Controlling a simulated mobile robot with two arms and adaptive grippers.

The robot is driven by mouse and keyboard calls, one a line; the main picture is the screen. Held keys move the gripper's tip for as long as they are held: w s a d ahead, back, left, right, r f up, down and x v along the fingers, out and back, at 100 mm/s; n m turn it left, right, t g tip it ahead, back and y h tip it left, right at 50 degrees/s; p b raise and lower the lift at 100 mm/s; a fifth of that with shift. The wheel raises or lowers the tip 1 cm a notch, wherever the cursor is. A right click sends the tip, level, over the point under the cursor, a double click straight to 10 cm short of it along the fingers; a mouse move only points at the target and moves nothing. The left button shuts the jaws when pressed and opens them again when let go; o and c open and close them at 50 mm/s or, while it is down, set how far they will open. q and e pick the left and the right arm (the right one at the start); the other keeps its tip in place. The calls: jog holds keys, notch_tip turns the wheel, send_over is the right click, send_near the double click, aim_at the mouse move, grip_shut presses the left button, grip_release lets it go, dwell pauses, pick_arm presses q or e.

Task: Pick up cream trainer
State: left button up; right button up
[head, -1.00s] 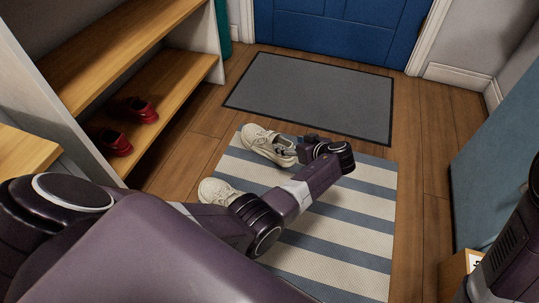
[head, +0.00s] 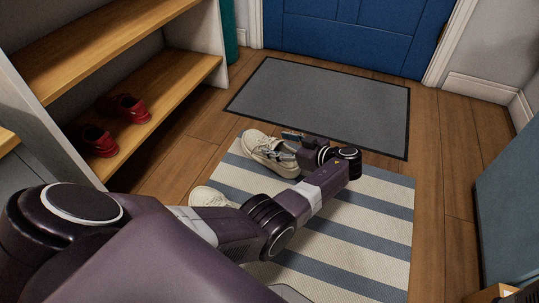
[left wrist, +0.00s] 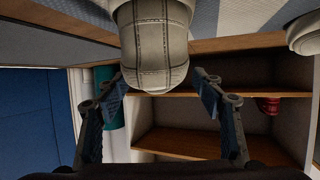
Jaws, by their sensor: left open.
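Two cream trainers show in the head view. The far trainer (head: 260,145) sits on the back left corner of the striped rug. The near trainer (head: 208,196) is on the rug's left edge, partly hidden by my left arm. My left gripper (head: 289,142) is at the right end of the far trainer. In the left wrist view, its open fingers (left wrist: 157,84) stand on either side of one rounded end of a cream trainer (left wrist: 153,40), with gaps showing. Part of another pale shoe (left wrist: 306,32) shows at the upper right. My right gripper is not in view.
The striped rug (head: 350,235) lies on the wood floor before a grey doormat (head: 320,98) and a blue door (head: 350,30). A wooden shelf unit (head: 165,105) with red shoes (head: 125,108) stands left. A blue-grey surface (head: 510,220) is at right.

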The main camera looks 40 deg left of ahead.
pick_arm(q)
jog(key=b+x, duration=0.1)
jog(key=x, duration=0.2)
jog(key=shift+d+f, duration=0.1)
jog(key=shift+f, duration=0.05)
jog(key=shift+w, duration=0.1)
grip_shut()
